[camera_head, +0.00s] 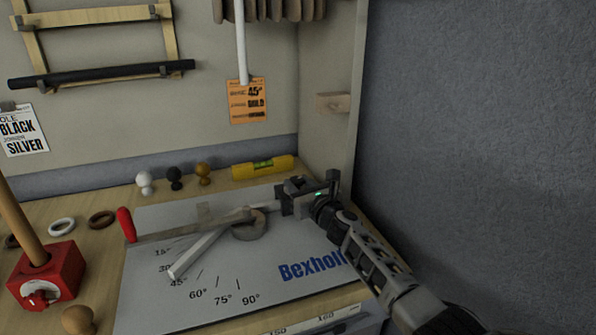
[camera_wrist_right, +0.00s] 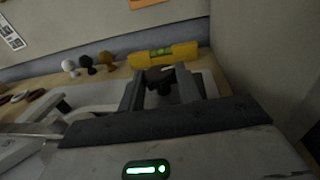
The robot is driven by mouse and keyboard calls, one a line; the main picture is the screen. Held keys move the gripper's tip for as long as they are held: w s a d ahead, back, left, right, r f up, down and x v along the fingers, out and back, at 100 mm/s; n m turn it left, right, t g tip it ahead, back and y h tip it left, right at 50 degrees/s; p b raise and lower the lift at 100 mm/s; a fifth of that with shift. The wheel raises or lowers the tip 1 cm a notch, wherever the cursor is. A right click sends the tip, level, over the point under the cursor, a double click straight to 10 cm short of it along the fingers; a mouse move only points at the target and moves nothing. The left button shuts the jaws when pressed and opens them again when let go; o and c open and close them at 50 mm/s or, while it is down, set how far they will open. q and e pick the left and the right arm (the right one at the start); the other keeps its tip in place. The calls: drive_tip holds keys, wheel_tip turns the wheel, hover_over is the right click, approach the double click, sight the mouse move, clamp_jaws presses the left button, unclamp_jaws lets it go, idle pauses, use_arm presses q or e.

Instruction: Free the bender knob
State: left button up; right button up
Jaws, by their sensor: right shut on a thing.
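The bender is a grey plate (camera_head: 215,285) on the table, with printed angle marks and blue lettering. It carries a round grey die (camera_head: 250,226), a lever with a red grip (camera_head: 126,225) and a pale bar (camera_head: 198,253) lying near the 45° mark. My right gripper (camera_head: 312,188) is at the plate's back right corner, shut on a small dark knob. In the right wrist view the dark knob (camera_wrist_right: 161,78) shows between the two fingers, partly hidden. In the head view the gripper hides it. My left gripper is not in view.
A yellow level (camera_head: 262,168) lies behind the bender, beside several small knobs including a black one (camera_head: 174,178). Rings (camera_head: 62,227) and a red block with a wooden post (camera_head: 45,278) are at left. A side panel (camera_head: 328,90) rises close to the right gripper.

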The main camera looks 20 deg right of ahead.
drive_tip(key=n+y, duration=0.1)
drive_tip(key=n+y+b, duration=0.1)
drive_tip(key=y, duration=0.1)
drive_tip(key=shift+d+f+g, duration=0.1)
drive_tip(key=shift+d+g, duration=0.1)
drive_tip(key=shift+g, duration=0.2)
drive_tip(key=shift+n+g+y+b, duration=0.4)
drive_tip(key=shift+n+y, duration=0.2)
drive_tip(key=shift+y, duration=0.6)
drive_tip(key=o, duration=1)
drive_tip(key=shift+w, duration=0.1)
drive_tip(key=shift+p+v, duration=0.95)
drive_tip(key=shift+v, duration=2.85)
